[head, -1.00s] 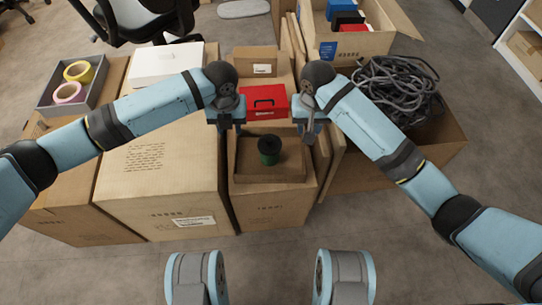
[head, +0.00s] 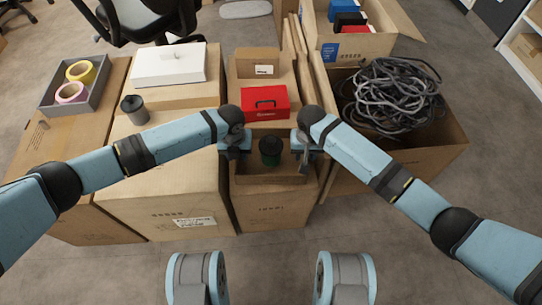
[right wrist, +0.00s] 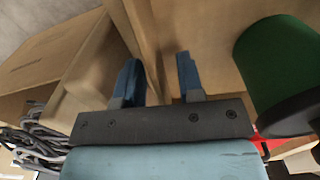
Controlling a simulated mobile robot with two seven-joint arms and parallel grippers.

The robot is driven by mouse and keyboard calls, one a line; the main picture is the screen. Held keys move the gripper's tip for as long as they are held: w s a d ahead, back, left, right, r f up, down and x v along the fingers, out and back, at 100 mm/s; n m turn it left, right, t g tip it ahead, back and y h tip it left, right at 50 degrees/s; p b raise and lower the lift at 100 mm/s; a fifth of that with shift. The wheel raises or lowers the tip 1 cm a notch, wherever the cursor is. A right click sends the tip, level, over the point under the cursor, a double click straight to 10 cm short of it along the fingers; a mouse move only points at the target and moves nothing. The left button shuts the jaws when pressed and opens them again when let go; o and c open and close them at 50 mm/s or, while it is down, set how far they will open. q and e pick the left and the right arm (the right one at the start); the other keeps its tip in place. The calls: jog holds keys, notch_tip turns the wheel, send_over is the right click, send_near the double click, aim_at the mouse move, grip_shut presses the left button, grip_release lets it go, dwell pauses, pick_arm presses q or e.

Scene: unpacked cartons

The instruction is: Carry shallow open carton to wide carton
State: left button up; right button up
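The shallow open carton (head: 268,179) sits on a tall carton at the middle front in the head view. It holds a dark-topped green spool (head: 270,158), which also shows large in the right wrist view (right wrist: 280,65). My left gripper (head: 236,152) is at the shallow carton's left side; its fingers are too small to read. My right gripper (head: 306,155) is at its right side. In the right wrist view its blue fingers (right wrist: 160,80) are apart, with a cardboard wall edge between them.
A grey tray (head: 95,98) with tape rolls is further left. A red case (head: 265,102) lies behind the shallow carton. A carton of cables (head: 395,95) is at right.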

pick_arm(q)
jog(key=shift+f, duration=0.3)
pick_arm(e)
jog(key=shift+f, duration=0.3)
pick_arm(q)
jog(key=shift+c, duration=0.4)
pick_arm(e)
jog(key=shift+c, duration=0.4)
pick_arm(q)
grip_shut()
pick_arm(e)
grip_shut()
